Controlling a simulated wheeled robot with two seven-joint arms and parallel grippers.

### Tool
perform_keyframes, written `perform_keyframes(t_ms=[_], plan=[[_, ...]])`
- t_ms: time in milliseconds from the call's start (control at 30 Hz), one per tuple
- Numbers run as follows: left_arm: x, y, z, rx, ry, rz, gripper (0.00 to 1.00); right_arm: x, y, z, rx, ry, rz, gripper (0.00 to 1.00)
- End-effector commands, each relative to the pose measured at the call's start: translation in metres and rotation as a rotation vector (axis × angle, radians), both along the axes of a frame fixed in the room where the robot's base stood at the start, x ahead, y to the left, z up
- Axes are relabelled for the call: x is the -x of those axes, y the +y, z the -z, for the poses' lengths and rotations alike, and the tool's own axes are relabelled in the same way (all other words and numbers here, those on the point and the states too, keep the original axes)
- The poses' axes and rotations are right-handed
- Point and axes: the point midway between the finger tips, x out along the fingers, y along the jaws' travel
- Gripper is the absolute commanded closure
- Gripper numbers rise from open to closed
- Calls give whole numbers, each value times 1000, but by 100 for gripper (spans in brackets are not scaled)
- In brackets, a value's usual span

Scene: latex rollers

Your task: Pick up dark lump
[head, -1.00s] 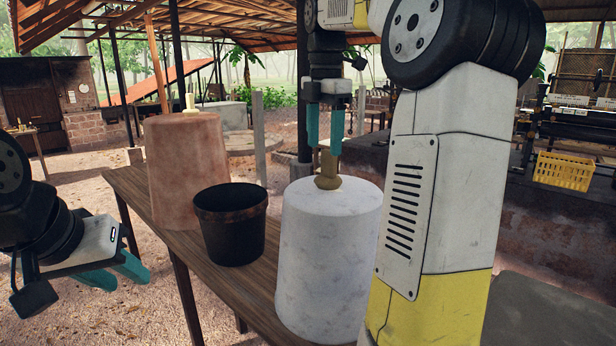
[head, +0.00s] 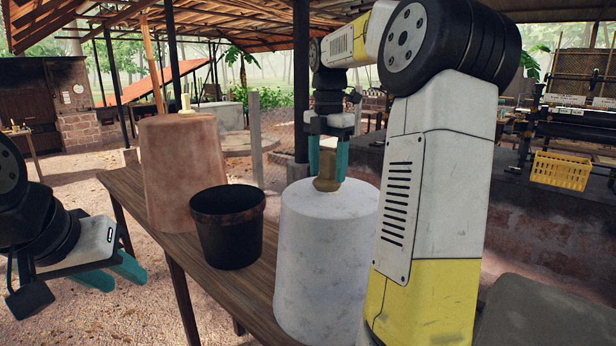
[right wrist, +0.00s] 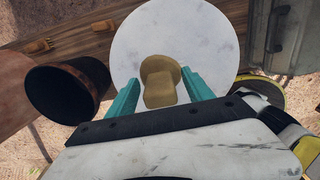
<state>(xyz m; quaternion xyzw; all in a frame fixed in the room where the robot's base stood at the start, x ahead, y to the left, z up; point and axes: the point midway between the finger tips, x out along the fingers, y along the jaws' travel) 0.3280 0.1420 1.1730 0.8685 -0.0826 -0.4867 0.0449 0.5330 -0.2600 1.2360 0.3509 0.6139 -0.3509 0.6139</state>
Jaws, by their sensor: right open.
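No dark lump can be made out in either view. A tan knob (head: 326,184) stands on top of a pale, mottled drum (head: 326,255); the knob also shows in the right wrist view (right wrist: 160,86). My right gripper (head: 328,176) points down over the drum. Its teal fingers are open, one on each side of the knob, with gaps visible in the right wrist view. A dark bucket (head: 229,240) stands left of the drum, and its inside is in shadow. My left gripper (head: 118,278) is at the far left, beside the table, with its fingers apart and empty.
The wooden table (head: 125,180) carries the bucket, the pale drum and a reddish-brown drum (head: 178,175) with a pale knob. A yellow crate (head: 561,170) stands at the right back.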

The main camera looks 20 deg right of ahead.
Motion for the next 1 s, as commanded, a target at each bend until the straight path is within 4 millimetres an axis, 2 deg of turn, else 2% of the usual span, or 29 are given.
perform_keyframes(t_ms=[100, 400, 767, 1000], plan=[[0, 0, 0, 0, 0, 0, 64, 0, 0, 0, 0, 0, 0, 40], [0, 0, 0, 0, 0, 0, 64, 0, 0, -1, 0, 0, 1, 99], [0, 0, 0, 0, 0, 0, 64, 0, 0, -4, 0, -1, 1, 100], [0, 0, 0, 0, 0, 0, 64, -1, 0, -24, 0, -2, 1, 100]])
